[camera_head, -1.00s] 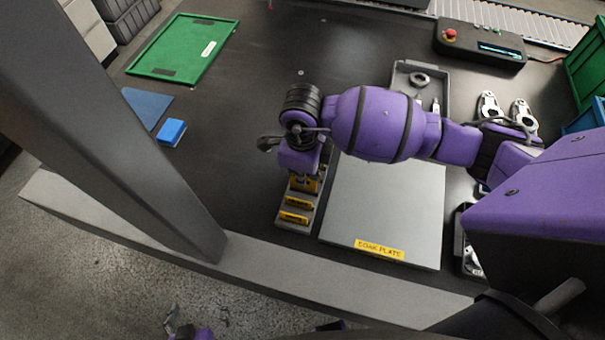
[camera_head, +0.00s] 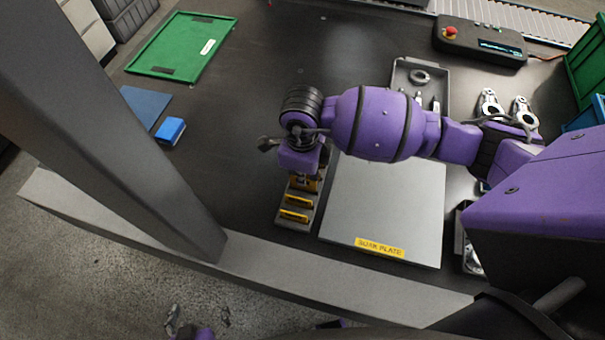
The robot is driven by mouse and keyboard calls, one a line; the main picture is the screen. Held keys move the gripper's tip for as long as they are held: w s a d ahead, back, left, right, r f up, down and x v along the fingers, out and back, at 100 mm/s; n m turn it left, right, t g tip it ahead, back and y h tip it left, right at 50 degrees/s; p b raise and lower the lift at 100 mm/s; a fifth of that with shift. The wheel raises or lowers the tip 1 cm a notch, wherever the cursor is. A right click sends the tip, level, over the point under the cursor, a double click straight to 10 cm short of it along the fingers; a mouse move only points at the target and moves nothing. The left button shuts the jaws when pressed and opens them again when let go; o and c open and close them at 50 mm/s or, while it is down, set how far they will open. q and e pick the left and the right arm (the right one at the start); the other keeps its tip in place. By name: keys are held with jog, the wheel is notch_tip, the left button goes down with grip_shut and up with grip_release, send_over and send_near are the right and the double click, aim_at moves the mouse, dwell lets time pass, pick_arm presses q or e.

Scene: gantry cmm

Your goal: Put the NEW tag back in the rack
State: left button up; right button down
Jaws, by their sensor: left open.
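The tag rack (camera_head: 284,222) is a narrow grey holder left of the soak plate. Yellow tags stand in it, one in the front slot (camera_head: 294,216) and one in the slot behind (camera_head: 298,202). A further yellow piece (camera_head: 305,184) shows at the rear, right below my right gripper (camera_head: 303,174). I cannot read which tag is NEW. My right gripper points down over the rear of the rack, and its wrist hides its fingers, so its grip is unclear. My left gripper (camera_head: 172,320) is open and empty, low at the bottom edge, over the floor and away from the bench.
The grey soak plate (camera_head: 385,205) lies right of the rack. A grey tray (camera_head: 402,72) with metal parts is behind it. A blue block (camera_head: 170,130) and a green tray (camera_head: 165,66) lie at left. A grey post (camera_head: 110,130) rises in the left foreground.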

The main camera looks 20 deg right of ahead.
aim_at(303, 192)
pick_arm(q)
jog(key=shift+s+f, duration=0.1)
pick_arm(e)
jog(key=shift+f, duration=0.15)
pick_arm(q)
jog(key=shift+s+f, duration=0.15)
jog(key=shift+f, duration=0.05)
pick_arm(e)
jog(key=shift+f, duration=0.4)
pick_arm(q)
jog(key=shift+f, duration=0.1)
pick_arm(e)
jog(key=shift+f, duration=0.15)
pick_arm(q)
jog(key=shift+s+f+b, duration=0.25)
jog(key=shift+b, duration=0.1)
pick_arm(e)
jog(key=shift+f, duration=0.5)
jog(key=c, duration=1.9)
grip_release()
jog(key=shift+o, duration=0.2)
jog(key=shift+o, duration=1.1)
